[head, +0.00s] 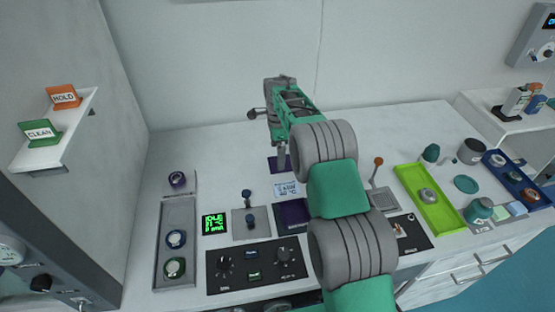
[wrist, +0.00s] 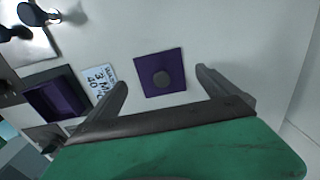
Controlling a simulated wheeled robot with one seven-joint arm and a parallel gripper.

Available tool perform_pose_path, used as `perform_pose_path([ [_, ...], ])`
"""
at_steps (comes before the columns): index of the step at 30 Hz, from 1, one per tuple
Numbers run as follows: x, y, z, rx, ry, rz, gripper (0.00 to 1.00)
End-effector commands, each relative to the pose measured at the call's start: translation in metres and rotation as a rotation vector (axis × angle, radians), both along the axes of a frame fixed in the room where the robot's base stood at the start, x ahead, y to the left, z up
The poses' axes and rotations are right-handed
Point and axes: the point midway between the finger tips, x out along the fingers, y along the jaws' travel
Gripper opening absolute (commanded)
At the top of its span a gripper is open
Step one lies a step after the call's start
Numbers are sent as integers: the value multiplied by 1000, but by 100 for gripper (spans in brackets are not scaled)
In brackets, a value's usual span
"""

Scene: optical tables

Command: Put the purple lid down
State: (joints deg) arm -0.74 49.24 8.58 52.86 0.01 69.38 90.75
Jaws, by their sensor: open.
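In the wrist view the purple lid (wrist: 147,88) lies flat on the white table, apart from the purple box. My gripper (wrist: 162,78) is open, with one finger on each side of the knob in the picture and neither seen touching it. In the head view the lid (head: 272,165) shows partly behind my gripper (head: 282,158). The open purple box (wrist: 58,97) is to the left in the wrist view; in the head view the box (head: 292,213) is nearer me, partly behind my arm.
A white label card (head: 286,190) lies between lid and box. A lever plate (head: 240,215) stands to the left, and a joystick with an orange knob (head: 378,162) to the right. A lime tray (head: 425,200) is farther right.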

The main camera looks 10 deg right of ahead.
Motion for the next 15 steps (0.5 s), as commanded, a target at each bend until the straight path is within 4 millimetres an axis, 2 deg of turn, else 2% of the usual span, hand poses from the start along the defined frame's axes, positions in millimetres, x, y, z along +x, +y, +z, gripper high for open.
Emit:
perform_pose_path([
  [6, 1, 0, 55, 0, -6, 0, 98],
  [12, 0, 0, 85, 0, -2, 3, 98],
  [15, -7, 0, 102, 0, -16, 54, 98],
])
